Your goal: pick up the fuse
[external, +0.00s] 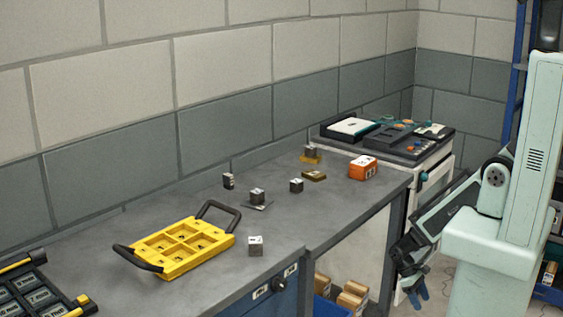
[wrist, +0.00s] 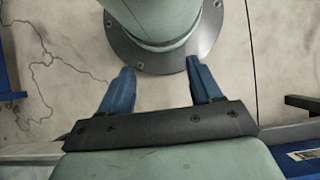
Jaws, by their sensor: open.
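I cannot tell for certain which object is the fuse. Small dark metal blocks with pale tops stand on the grey bench: a front block (external: 255,246), a block on a dark flat plate (external: 257,197), a block near the wall (external: 228,181), a middle block (external: 296,186) and a far block on a yellowish base (external: 311,152). My gripper (external: 418,294) hangs low off the bench's right side, well away from them. In the wrist view my gripper (wrist: 160,66) has its blue fingers apart, with nothing between them; no bench objects show there.
A yellow tray (external: 168,267) with black handles lies on the bench, beside a dark labelled case (external: 30,292). An orange box (external: 363,168) and a flat brass-coloured piece (external: 314,175) lie farther back. A machine (external: 386,135) stands beyond. Boxes sit under the bench.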

